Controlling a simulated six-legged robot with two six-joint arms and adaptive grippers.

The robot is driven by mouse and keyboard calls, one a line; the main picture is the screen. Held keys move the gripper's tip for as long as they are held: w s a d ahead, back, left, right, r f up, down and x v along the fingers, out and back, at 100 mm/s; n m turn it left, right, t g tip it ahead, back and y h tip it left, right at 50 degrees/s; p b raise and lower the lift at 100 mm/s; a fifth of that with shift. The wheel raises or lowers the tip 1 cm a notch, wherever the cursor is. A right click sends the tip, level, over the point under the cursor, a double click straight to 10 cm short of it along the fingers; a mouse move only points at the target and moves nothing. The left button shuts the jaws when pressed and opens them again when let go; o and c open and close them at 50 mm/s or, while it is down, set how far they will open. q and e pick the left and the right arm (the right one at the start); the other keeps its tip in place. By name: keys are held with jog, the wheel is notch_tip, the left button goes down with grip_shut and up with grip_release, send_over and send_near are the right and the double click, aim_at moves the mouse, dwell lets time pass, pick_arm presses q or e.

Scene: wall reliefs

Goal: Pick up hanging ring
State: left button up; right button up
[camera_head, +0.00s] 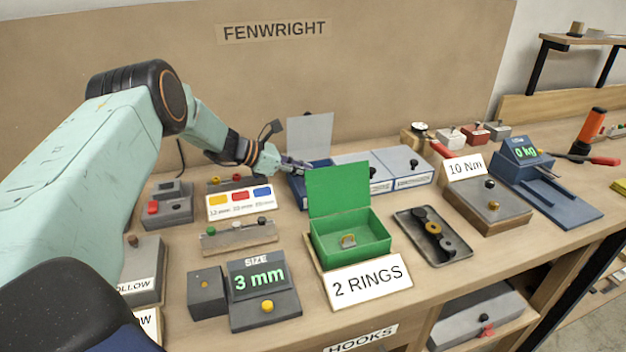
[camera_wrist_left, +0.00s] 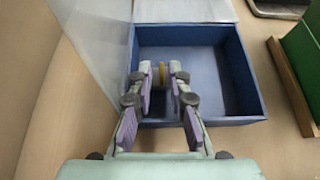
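My left gripper (camera_head: 300,166) reaches down into an open blue box (camera_head: 297,187) beside the back panel. In the left wrist view my left gripper (camera_wrist_left: 162,78) has its fingers partly apart, one on each side of a small grey piece with a yellow ring-like band (camera_wrist_left: 162,74). Whether the pads touch it is too small to tell. The blue box (camera_wrist_left: 240,75) is otherwise empty where its floor shows. Another small yellow and grey ring (camera_head: 348,241) is in the open green box (camera_head: 382,235). My right gripper is not in view.
A "2 RINGS" sign (camera_head: 367,281) stands before the green box. A grey tray (camera_head: 455,250) with dark and brass rings lies to its right. A "3 mm" size gauge (camera_head: 262,290) is front left. Grey-lidded boxes (camera_head: 403,165) adjoin the blue box on the right.

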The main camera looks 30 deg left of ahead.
pick_arm(q)
jog(key=shift+w+d, duration=0.2)
jog(key=shift+d, duration=0.45)
jog(key=shift+a+f, duration=0.1)
jog(key=shift+a, duration=0.1)
jog(key=shift+w+a+f, duration=0.15)
jog(key=shift+w, duration=0.1)
jog(key=c, duration=0.3)
jog(key=shift+s+d+r, duration=0.2)
grip_shut()
jog(key=shift+w+a+f, duration=0.15)
jog(key=shift+r, duration=0.55)
jog(key=shift+d+r, duration=0.15)
jog(key=shift+d, duration=0.1)
jog(key=shift+s+d, duration=0.5)
jog(key=shift+s, duration=0.2)
jog(key=shift+s+d, duration=0.55)
jog(key=shift+d, duration=0.2)
notch_tip(320, 180, up, 14)
jog(key=p, duration=0.2)
jog(key=shift+s+d+p, duration=0.1)
jog(key=shift+p, duration=0.2)
